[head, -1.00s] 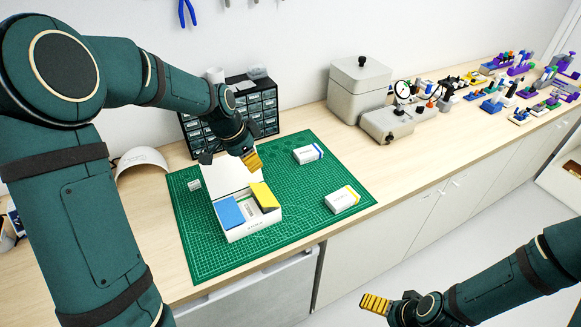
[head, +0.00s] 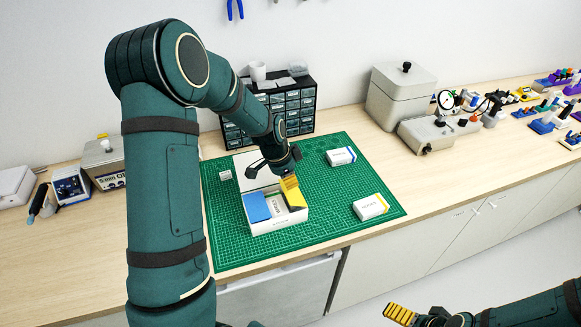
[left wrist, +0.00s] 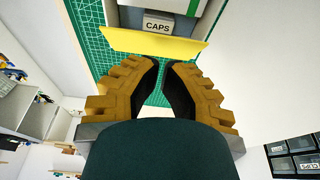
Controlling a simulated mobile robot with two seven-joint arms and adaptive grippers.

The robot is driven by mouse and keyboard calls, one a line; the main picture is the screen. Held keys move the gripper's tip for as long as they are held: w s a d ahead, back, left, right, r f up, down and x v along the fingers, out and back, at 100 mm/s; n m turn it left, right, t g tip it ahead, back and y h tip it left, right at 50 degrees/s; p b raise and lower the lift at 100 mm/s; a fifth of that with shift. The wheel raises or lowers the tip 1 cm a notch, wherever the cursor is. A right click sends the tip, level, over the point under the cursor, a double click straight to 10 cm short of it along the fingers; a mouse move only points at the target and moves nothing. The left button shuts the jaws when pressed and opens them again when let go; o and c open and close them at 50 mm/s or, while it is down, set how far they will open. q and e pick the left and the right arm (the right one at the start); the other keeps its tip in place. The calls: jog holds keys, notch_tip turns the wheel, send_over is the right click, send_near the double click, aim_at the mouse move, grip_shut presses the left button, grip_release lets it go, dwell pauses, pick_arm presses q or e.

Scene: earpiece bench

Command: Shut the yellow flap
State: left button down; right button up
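The white box (head: 280,226) stands on the green mat with its lid (head: 252,173) raised at the back. The blue flap (head: 256,208) lies across the left part of its top. The yellow flap (head: 295,198) is tilted up at the right side; it also shows as a yellow strip in the left wrist view (left wrist: 150,45). My left gripper (head: 289,184) is just above the yellow flap's back end, fingertips close together and holding nothing. Whether they touch the flap is unclear. My right gripper (head: 400,313) is low at the front, away from the bench; its finger gap is hidden.
Two small white cartons, one with a blue end (head: 341,156) and one with a yellow stripe (head: 370,206), lie right of the box on the mat (head: 325,224). A drawer cabinet (head: 293,104) stands behind. A label reading CAPS (left wrist: 157,26) shows inside the box.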

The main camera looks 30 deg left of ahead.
aim_at(286, 190)
pick_arm(q)
jog(key=shift+s+a+f, duration=0.25)
jog(key=shift+s+f, duration=0.1)
jog(key=shift+f, duration=0.35)
jog(key=shift+f+b, duration=0.1)
jog(key=shift+b, duration=0.2)
jog(key=shift+s+a+f+t+h+b, duration=0.4)
jog(key=shift+t+h+b, duration=0.3)
jog(key=shift+b, duration=2.75)
jog(key=b, duration=0.3)
jog(key=f+t+b, duration=0.1)
jog(key=b, duration=0.2)
jog(key=shift+s+a+f+h, duration=0.15)
jog(key=shift+s+h, duration=0.1)
jog(key=shift+h, duration=0.05)
jog(key=shift+s+a+f+b, duration=0.15)
jog(key=shift+s+f+b, duration=0.1)
jog(key=shift+b, duration=0.8)
pick_arm(e)
notch_tip(286, 190, down, 16)
jog(key=s, duration=0.1)
jog(key=shift+s+a+f+g, duration=0.2)
jog(key=shift+s+a+g, duration=0.1)
jog(key=shift+s+a, duration=0.05)
pick_arm(q)
jog(key=shift+f, duration=0.1)
pick_arm(e)
jog(key=shift+f, duration=0.25)
